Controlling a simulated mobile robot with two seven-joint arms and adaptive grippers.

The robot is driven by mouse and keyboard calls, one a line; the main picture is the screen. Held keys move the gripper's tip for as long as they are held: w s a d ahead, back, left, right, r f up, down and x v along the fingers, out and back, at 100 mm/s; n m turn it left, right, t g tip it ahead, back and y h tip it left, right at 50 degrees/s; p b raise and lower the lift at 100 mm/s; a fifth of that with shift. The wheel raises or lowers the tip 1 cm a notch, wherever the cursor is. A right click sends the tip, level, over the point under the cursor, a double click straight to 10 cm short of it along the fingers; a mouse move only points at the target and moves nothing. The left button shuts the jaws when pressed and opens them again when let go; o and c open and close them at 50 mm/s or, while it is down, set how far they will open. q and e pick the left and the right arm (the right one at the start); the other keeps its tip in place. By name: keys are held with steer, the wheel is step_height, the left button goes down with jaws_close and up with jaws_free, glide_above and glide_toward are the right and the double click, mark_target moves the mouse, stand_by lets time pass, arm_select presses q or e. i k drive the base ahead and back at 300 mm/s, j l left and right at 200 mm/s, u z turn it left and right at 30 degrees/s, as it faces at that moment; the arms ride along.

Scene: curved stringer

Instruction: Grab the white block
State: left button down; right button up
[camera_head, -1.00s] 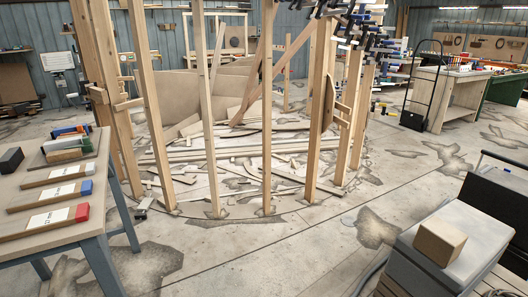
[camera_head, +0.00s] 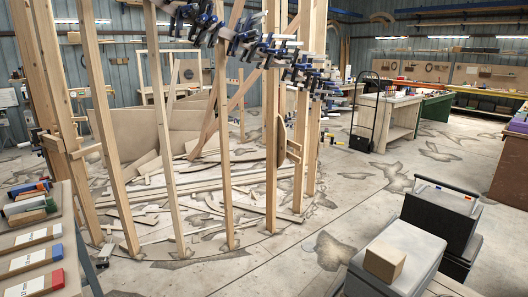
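No plainly white block stands out. A light tan block (camera_head: 384,260) sits on top of a grey case (camera_head: 405,245) at the lower right. On the table (camera_head: 68,230) at the left edge lie several wooden pieces with white labels, one with a red end (camera_head: 57,279) and one with a blue end (camera_head: 56,252). Smaller pieces in white, green, red and blue (camera_head: 27,210) lie behind them, too small to tell apart. Neither of my grippers shows in this view.
A wooden frame of upright posts (camera_head: 165,150) with many clamps (camera_head: 240,40) fills the middle left. Loose boards (camera_head: 200,190) lie inside it. A black case (camera_head: 440,215) stands behind the grey one. A hand truck (camera_head: 362,120) leans near a workbench (camera_head: 390,112). The floor (camera_head: 390,180) between is mostly clear.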

mark_target(21, 207)
steer(key=u, duration=1.6)
steer(key=i+l, duration=0.35)
steer(key=i+l+u, duration=0.1)
steer(key=i+l, duration=0.55)
steer(key=l, duration=0.25)
steer(key=i+l+u, duration=0.15)
steer(key=i+l, duration=0.2)
steer(key=l, duration=0.1)
